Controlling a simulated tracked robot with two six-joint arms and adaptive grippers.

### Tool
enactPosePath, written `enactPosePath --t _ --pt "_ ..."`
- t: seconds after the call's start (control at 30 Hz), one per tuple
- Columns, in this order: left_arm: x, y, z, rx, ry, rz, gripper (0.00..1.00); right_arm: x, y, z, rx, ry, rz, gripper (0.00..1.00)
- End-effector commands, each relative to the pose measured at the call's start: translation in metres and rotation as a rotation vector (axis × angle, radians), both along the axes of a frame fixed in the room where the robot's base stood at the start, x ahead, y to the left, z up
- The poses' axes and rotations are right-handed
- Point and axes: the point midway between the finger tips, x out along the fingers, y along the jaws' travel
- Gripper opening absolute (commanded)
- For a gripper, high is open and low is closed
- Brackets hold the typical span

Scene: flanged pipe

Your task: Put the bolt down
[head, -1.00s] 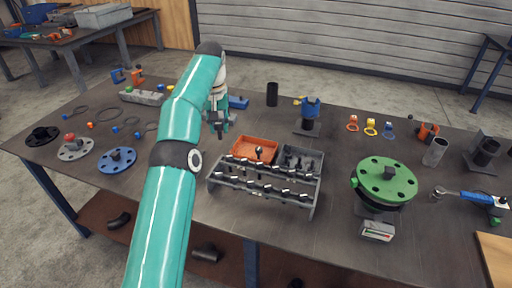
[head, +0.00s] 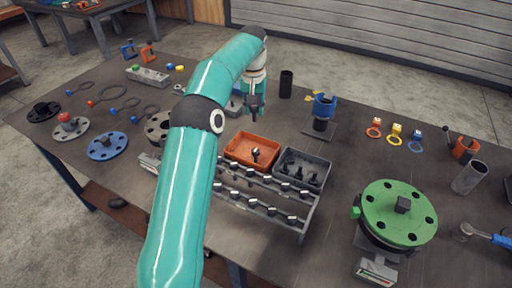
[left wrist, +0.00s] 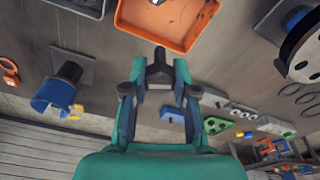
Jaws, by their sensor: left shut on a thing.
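My left gripper (head: 255,106) is above the table, just behind the orange tray (head: 236,148) in the head view. It also shows in the left wrist view (left wrist: 160,88), where its fingers are shut on a dark bolt (left wrist: 160,68). The orange tray lies beyond the held bolt in that view (left wrist: 135,22), apart from it. In the head view another dark bolt (head: 255,154) is at the orange tray. A grey tray (head: 322,180) with several dark pieces is beside it. My right gripper is not in view.
A bolt rack (head: 262,207) with several bolts stands in front of the trays. A green flange (head: 400,212) is at the right, and a blue-topped stand (head: 324,108) is behind the trays. A dark cylinder (head: 286,84) stands at the back. Bare table lies right of the grey tray.

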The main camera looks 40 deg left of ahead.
Motion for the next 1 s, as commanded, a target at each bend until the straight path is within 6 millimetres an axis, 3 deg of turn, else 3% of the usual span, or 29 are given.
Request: enactPosePath --t 0.03,0.2,0.4,1.0 --pt "-0.001 0.000 -0.019 -0.002 0.004 0.000 0.00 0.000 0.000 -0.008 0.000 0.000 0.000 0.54" --pt "-0.001 0.000 -0.061 -0.002 0.006 0.000 0.00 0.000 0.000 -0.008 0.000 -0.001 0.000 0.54" --pt "0.000 0.000 -0.100 -0.001 0.003 0.000 0.00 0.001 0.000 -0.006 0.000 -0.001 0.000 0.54" --pt "0.002 -0.001 -0.155 -0.001 0.000 -0.002 0.00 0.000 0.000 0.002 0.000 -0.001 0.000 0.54"
